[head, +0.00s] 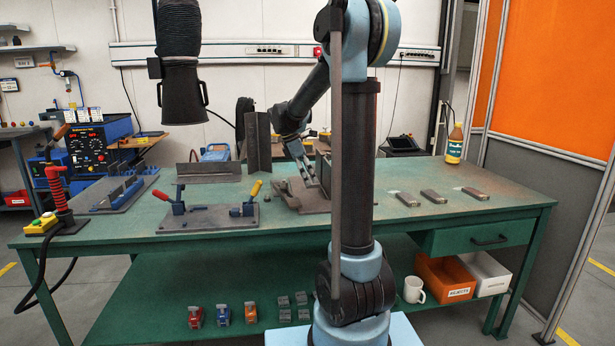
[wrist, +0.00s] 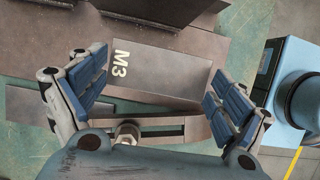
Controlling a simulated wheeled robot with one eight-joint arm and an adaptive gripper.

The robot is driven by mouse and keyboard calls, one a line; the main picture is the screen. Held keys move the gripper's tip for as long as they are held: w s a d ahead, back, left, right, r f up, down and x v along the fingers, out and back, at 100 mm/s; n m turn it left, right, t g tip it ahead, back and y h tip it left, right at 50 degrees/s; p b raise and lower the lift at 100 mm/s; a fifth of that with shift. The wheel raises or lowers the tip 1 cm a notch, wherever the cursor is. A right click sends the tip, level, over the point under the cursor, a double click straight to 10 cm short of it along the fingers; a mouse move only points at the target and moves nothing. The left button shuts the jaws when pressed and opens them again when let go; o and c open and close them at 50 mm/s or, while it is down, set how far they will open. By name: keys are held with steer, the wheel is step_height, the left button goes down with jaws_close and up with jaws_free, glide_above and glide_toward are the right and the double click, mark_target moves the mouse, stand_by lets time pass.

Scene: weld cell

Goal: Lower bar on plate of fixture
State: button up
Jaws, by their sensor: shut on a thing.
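My gripper (head: 312,182) is over the brown fixture plate (head: 292,200) behind my arm in the head view. In the wrist view, my gripper (wrist: 158,82) has its blue-padded fingers far apart, one on each side of a flat grey-brown bar (wrist: 160,75) marked M3, and is shut on it. The brown plate of the fixture (wrist: 55,55) lies around and below the bar in that view. Whether the bar touches the plate cannot be told. In the head view the bar is mostly hidden by my gripper and arm.
A clamp fixture with red and yellow handles (head: 212,218) stands left of my gripper. A dark upright angle piece (head: 258,140) rises close by. Several dark blocks, one of them here (head: 434,196), lie to the right. A bottle (head: 455,143) stands at the table's right end.

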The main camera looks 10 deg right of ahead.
mark_target(312, 199)
steer(key=shift+d+f, duration=0.15)
steer(key=shift+f, duration=2.75)
steer(key=shift+f, duration=0.25)
steer(key=o, duration=1.3)
steer(key=shift+o, duration=0.2)
steer(key=v, duration=1.2)
steer(key=shift+s, duration=0.1)
